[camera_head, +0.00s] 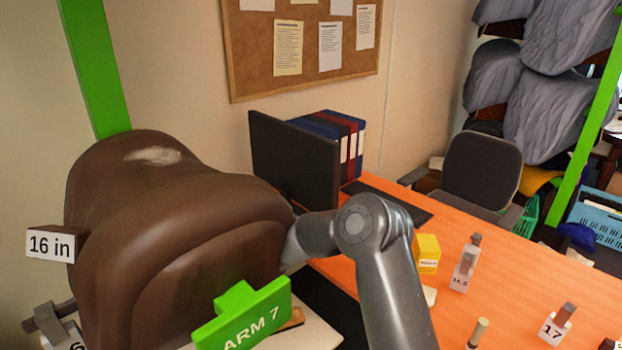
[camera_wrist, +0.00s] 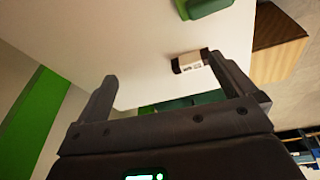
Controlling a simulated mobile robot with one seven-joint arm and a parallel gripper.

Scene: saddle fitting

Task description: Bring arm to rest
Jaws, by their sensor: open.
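My arm (camera_head: 385,265) rises from the lower edge of the head view and bends left behind the large brown leather-like form (camera_head: 160,220). The arm's far end and my gripper are hidden there in that view. In the wrist view my gripper (camera_wrist: 160,68) is open, its two fingers wide apart with nothing held between them. A small dark block with a white label (camera_wrist: 190,63) shows beyond the right finger, on or near a pale surface (camera_wrist: 135,35). I cannot tell how far it is from the finger.
A green ARM 7 sign (camera_head: 245,318) stands before the brown form. An orange desk (camera_head: 510,275) holds a monitor (camera_head: 293,160), a yellow box (camera_head: 427,252) and several numbered blocks. A chair (camera_head: 480,170) stands behind. In the wrist view, a brown block (camera_wrist: 280,42) is at upper right.

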